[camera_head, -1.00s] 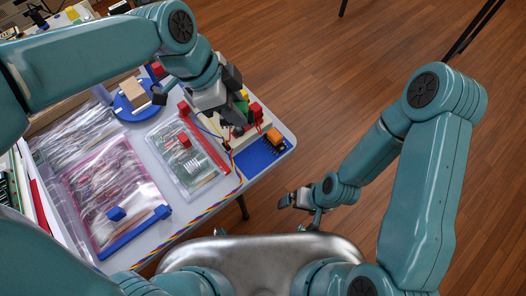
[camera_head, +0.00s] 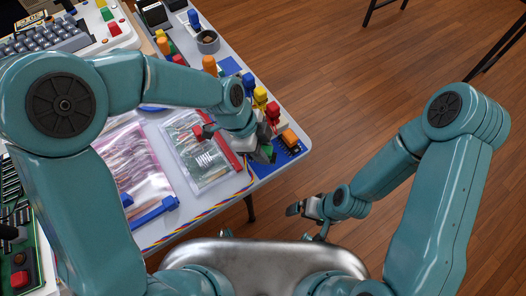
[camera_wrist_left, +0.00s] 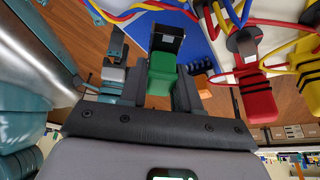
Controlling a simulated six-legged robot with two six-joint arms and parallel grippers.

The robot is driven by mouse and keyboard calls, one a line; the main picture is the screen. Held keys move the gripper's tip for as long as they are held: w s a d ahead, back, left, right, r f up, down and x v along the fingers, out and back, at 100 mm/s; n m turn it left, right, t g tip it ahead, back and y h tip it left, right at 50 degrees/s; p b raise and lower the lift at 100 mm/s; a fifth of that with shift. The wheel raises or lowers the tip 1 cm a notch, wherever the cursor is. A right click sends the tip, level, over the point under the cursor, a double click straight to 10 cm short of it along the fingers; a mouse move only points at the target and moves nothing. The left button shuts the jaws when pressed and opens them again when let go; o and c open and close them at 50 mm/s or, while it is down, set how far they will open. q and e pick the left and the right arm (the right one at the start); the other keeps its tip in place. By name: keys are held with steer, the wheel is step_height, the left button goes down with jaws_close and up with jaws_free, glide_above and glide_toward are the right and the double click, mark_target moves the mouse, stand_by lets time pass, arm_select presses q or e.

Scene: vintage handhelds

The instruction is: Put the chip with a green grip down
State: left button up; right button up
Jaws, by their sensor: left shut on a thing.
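The chip with a green grip (camera_wrist_left: 161,73) is between the fingers of my left gripper (camera_wrist_left: 150,85) in the left wrist view. Its black body (camera_wrist_left: 168,36) points away from the wrist, over or beside a blue mat (camera_wrist_left: 199,52). In the head view my left gripper (camera_head: 262,150) is at the table's right side, near the blue mat (camera_head: 291,153), and a bit of the green grip (camera_head: 268,152) shows. I cannot tell if the chip touches the mat. My right gripper (camera_head: 308,210) hangs off the table, and its jaw opening is unclear.
A chip with an orange grip (camera_head: 289,137) sits on the mat close to my left gripper. Red (camera_head: 272,110) and yellow (camera_head: 260,96) grips stand just behind. A clear case (camera_head: 200,160) lies to the left. Multicoloured wires (camera_head: 222,202) run along the table's front edge.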

arm_select(q)
step_height(320, 180, down, 2)
steer(key=shift+w+f, duration=0.15)
steer(key=shift+f, duration=0.05)
steer(key=shift+f, duration=0.1)
steer(key=o, duration=1.1)
steer(key=shift+c, duration=0.2)
steer(key=v, duration=1.2)
steer(key=shift+p, duration=0.35)
